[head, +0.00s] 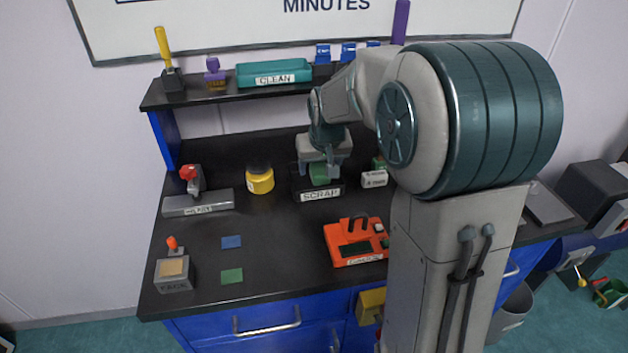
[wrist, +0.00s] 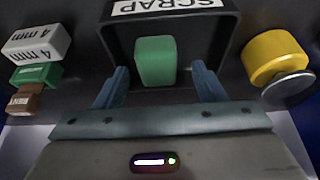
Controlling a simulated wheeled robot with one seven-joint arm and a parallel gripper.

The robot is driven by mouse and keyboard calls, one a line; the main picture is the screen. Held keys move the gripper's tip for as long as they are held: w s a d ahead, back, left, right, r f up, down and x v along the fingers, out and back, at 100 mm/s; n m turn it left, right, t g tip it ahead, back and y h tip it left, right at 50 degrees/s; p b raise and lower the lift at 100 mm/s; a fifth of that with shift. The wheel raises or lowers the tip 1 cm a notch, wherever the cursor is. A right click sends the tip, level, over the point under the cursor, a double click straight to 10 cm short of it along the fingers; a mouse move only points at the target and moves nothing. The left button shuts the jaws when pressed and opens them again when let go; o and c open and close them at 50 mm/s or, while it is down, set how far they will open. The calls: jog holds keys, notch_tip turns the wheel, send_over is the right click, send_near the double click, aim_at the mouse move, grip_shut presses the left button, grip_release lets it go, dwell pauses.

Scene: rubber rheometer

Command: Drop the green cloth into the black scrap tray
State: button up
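The green cloth (wrist: 155,62) shows as a small green block within the outline of the black scrap tray (wrist: 228,30); I cannot tell if it rests on the tray floor. In the head view the cloth (head: 319,177) is partly hidden under my gripper, and the tray shows by its SCRAP label (head: 320,194). My gripper (head: 320,168) is over the tray, pointing down. In the wrist view my gripper's fingers (wrist: 161,84) are wide apart, with gaps on both sides of the cloth.
A yellow round container (head: 260,181) stands left of the tray, and small labelled blocks (head: 374,178) stand right. An orange device (head: 355,241) is in front. Flat blue (head: 231,242) and green (head: 232,276) squares lie at front left. A shelf (head: 218,96) with a teal CLEAN tray (head: 274,73) is behind.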

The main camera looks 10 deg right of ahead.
jog(key=shift+d+r, duration=0.1)
jog(key=shift+d, duration=0.1)
jog(key=shift+r, duration=0.25)
jog(key=b+v, duration=0.1)
jog(key=v, duration=1.2)
jog(key=shift+s+a, duration=0.15)
jog(key=shift+s, duration=0.05)
jog(key=shift+a, duration=0.1)
